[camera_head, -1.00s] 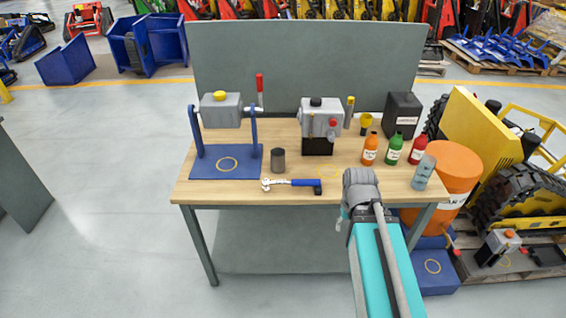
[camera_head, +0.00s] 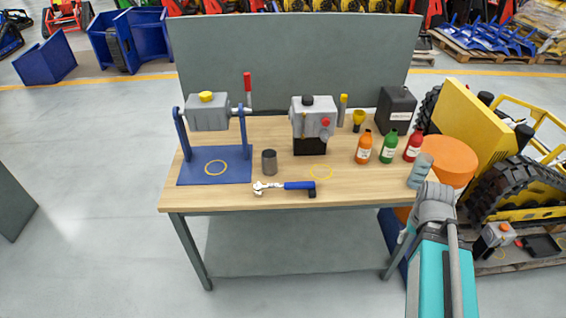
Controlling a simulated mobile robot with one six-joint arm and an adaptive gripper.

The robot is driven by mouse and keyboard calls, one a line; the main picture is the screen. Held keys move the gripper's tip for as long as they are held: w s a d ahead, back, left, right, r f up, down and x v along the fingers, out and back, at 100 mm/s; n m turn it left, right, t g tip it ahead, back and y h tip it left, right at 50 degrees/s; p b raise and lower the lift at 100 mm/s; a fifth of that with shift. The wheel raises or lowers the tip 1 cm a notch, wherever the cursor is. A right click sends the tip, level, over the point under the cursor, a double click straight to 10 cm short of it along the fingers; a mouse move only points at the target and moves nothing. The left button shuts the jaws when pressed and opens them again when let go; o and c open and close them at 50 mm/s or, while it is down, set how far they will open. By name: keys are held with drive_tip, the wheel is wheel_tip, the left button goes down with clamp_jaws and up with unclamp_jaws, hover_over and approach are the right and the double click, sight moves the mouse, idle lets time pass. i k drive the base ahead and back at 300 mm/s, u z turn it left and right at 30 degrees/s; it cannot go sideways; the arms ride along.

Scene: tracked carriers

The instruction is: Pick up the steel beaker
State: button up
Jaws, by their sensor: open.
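The steel beaker (camera_head: 269,162) is a small dark grey cylinder with an open top. It stands upright on the wooden workbench top (camera_head: 340,189), just right of the blue stand. Nothing covers it in the head view. My arm is at the lower right, with its grey joint at the bench's front right corner, well to the right of the beaker and apart from it. My gripper cannot be made out; the arm itself hides that area.
A blue-handled tool (camera_head: 285,186) lies in front of the beaker. The blue stand (camera_head: 214,177) is to its left, and a grey machine unit (camera_head: 312,119) is behind right. A grey panel (camera_head: 295,60) rises behind.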

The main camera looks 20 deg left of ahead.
sight(269, 157)
drive_tip(key=z, duration=0.65)
drive_tip(key=k, duration=0.9)
drive_tip(key=u, duration=1.35)
drive_tip(key=i, duration=0.7)
drive_tip(key=u, duration=0.1)
